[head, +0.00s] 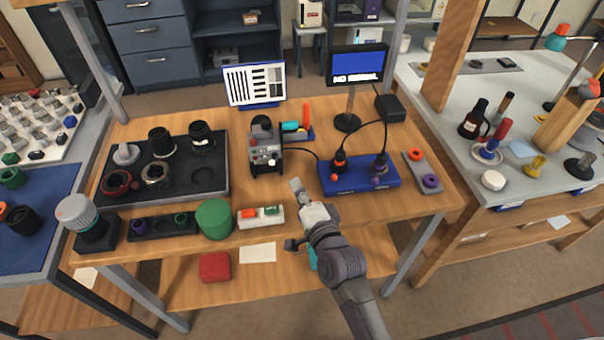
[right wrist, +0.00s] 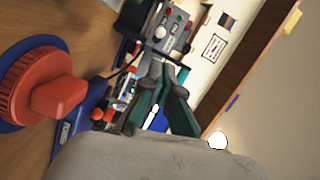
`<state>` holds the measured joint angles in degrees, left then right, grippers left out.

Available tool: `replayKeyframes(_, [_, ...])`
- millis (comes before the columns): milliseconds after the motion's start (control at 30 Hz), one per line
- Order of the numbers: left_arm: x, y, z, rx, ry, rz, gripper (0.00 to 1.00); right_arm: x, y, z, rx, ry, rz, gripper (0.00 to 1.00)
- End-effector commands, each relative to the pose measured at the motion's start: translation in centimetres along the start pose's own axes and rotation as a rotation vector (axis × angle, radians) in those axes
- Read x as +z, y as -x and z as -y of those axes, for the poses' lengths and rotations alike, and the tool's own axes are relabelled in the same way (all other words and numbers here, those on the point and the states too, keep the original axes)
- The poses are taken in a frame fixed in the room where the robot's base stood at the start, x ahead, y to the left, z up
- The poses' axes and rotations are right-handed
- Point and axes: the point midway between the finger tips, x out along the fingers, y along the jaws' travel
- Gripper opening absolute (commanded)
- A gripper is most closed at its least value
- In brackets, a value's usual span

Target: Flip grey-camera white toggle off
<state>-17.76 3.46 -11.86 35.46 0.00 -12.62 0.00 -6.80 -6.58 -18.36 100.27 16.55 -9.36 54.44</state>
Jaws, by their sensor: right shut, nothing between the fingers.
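The grey camera (head: 265,150) stands upright near the middle of the wooden table in the head view. Small red and light controls show on its face, but I cannot tell which is the white toggle or how it is set. The camera also shows tilted at the top of the right wrist view (right wrist: 168,30), with red and green buttons and a whitish round control. My right gripper (head: 297,186) is shut and empty, in front of and to the right of the camera, apart from it. Its teal fingers close together in the right wrist view (right wrist: 158,80). My left gripper is not in view.
A blue board (head: 350,187) with cabled plugs lies right of the camera. A monitor (head: 357,66) reading "NO SIGNAL" stands behind. A dark tray (head: 215,180) with lenses is left; a green cylinder (head: 214,218) is in front. A large red-orange knob (right wrist: 40,90) is close in the wrist view.

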Motion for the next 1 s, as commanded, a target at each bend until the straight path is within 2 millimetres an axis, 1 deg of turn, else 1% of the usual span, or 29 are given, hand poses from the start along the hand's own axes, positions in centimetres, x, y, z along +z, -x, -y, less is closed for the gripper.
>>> replayKeyframes(33, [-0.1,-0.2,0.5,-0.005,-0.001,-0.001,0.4,0.7,0.9,-0.1,0.002,-0.003,0.001,0.0])
replayKeyframes(100, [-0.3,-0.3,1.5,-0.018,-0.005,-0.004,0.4,1.2,1.9,0.1,0.001,-0.002,0.0,0.0])
replayKeyframes(200, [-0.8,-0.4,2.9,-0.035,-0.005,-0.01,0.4,1.9,2.9,0.3,0.0,-0.001,0.001,0.0])
replayKeyframes(300, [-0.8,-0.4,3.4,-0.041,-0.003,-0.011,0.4,2.2,3.4,0.4,0.0,0.0,0.0,0.0])
replayKeyframes(433, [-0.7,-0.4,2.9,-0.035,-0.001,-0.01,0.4,2.4,3.7,0.5,-0.001,0.001,0.0,0.0])
replayKeyframes(667, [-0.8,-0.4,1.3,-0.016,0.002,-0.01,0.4,2.4,3.6,0.5,-0.001,0.001,0.0,0.0])
replayKeyframes(900, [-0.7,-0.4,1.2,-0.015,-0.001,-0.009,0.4,2.4,3.6,0.5,0.0,0.002,0.0,0.0])
replayKeyframes(1000, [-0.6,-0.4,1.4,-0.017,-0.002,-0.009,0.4,2.2,4.1,0.0,0.027,0.037,0.013,0.0])
